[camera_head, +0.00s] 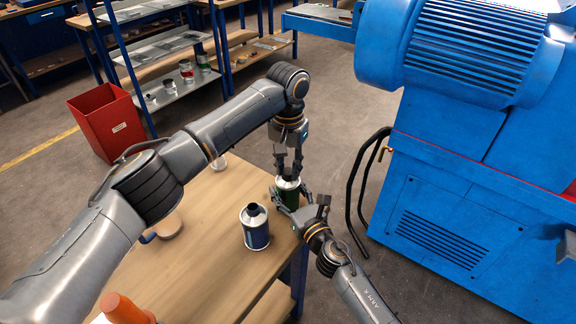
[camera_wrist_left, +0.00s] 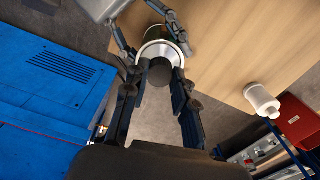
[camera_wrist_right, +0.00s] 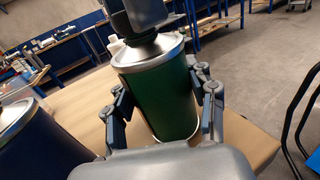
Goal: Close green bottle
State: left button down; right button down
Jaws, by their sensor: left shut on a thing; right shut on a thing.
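The green bottle (camera_head: 289,200) stands upright near the right corner of the wooden table, with a silver shoulder and a dark top. In the right wrist view the green bottle (camera_wrist_right: 168,98) sits between the fingers of my right gripper (camera_wrist_right: 163,95), which is shut around its body. My left gripper (camera_head: 288,172) comes down from above, shut on the dark cap (camera_wrist_left: 160,72) at the bottle's mouth. The left wrist view shows the cap between its fingers, over the silver rim. Whether the cap is fully seated is hidden by the fingers.
A dark blue bottle (camera_head: 255,228) stands close by, left of the green one. An orange object (camera_head: 121,308) is at the table's near left. A red bin (camera_head: 107,122) stands on the floor behind. A large blue machine (camera_head: 470,130) fills the right.

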pick_arm(q)
jog(key=m, duration=0.8)
jog(key=c, duration=1.1)
grip_release()
jog(key=shift+r, duration=2.2)
jog(key=shift+c, duration=0.2)
